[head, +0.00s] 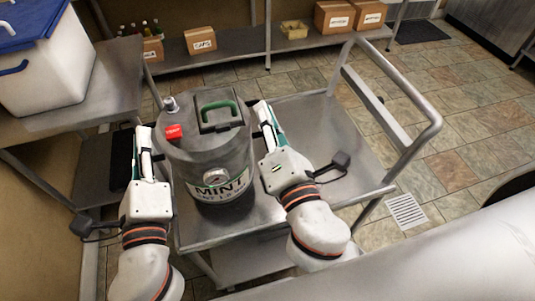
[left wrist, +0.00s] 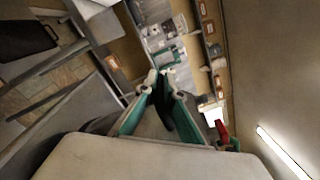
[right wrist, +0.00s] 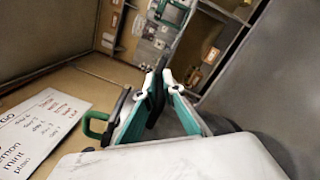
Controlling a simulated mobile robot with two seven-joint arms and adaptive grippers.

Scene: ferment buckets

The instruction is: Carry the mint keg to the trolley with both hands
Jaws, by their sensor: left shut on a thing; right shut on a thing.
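The mint keg (head: 205,150) is a dark grey cylinder with a green top handle, a red tag and a MINT label. It stands upright over the left part of the grey metal trolley (head: 325,125); I cannot tell whether its base touches the deck. My left gripper (head: 145,140) is shut at the keg's left side, and my right gripper (head: 266,118) is shut at its right side. The fingers also show closed together in the left wrist view (left wrist: 160,88) and the right wrist view (right wrist: 160,86). What they grip on the keg is mostly hidden.
A white bucket (head: 55,75) with a blue lid stands on a table (head: 115,85) at the left. Cardboard boxes (head: 200,40) and bottles sit on a low shelf behind. The trolley's push rail (head: 425,130) rises at the right. The right part of its deck is clear.

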